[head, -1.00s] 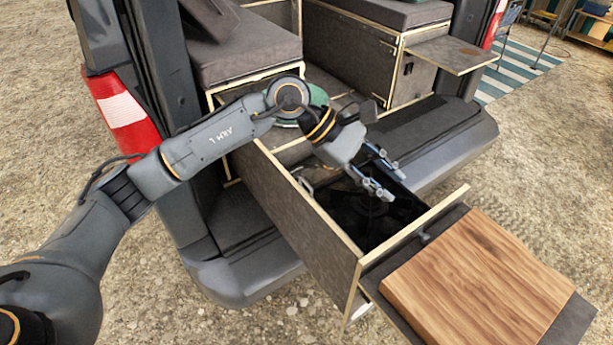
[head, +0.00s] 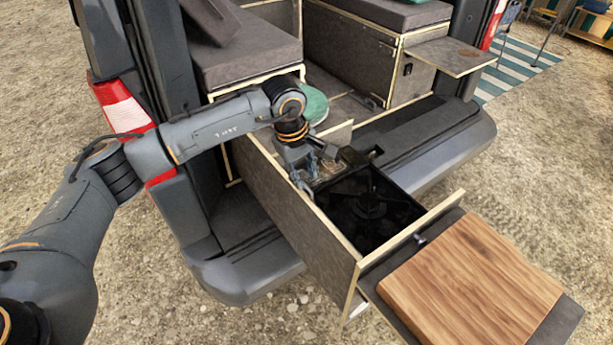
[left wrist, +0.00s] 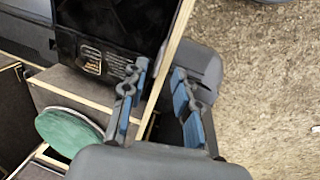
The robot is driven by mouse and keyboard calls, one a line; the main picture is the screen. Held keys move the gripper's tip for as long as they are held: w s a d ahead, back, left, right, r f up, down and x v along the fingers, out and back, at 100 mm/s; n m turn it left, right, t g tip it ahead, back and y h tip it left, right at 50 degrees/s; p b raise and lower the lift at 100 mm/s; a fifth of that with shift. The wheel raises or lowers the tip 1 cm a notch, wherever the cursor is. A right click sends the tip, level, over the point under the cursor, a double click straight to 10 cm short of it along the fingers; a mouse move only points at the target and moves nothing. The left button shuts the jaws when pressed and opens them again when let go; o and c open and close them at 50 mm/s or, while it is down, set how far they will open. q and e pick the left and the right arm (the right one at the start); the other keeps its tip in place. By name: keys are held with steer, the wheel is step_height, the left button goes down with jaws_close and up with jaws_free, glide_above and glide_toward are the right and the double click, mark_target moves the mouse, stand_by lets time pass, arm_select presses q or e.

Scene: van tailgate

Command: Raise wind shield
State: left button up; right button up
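A black stove (head: 370,208) sits inside the open drawer (head: 300,215). In the left wrist view, a black panel with a printed label (left wrist: 105,62) shows along the stove's near side. I cannot tell the wind shield apart from the black stove parts, nor whether it lies flat or stands. My left gripper (head: 303,180) is at the drawer's left wall, beside the stove's rear left corner. In the left wrist view its fingers (left wrist: 160,72) are apart, with the wall's pale edge showing between them; they hold nothing visible. My right gripper is out of view.
A wooden board (head: 475,275) lies on the shelf at the drawer's front end. A green round object (head: 314,104) is behind my left wrist. The van bumper (head: 440,145) runs along the drawer's right. Cushioned boxes (head: 245,50) stand behind. Gravel is free at left.

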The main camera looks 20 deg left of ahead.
mark_target(308, 188)
arm_select(q)
steer(key=shift+w+d+f+p, duration=0.15)
steer(key=shift+f+p, duration=0.05)
steer(key=shift+f, duration=0.7)
steer(key=shift+w+d+f+p, duration=0.1)
steer(key=shift+w+f+p, duration=0.05)
steer(key=shift+f, duration=0.75)
jaws_close()
steer(key=shift+r, duration=0.15)
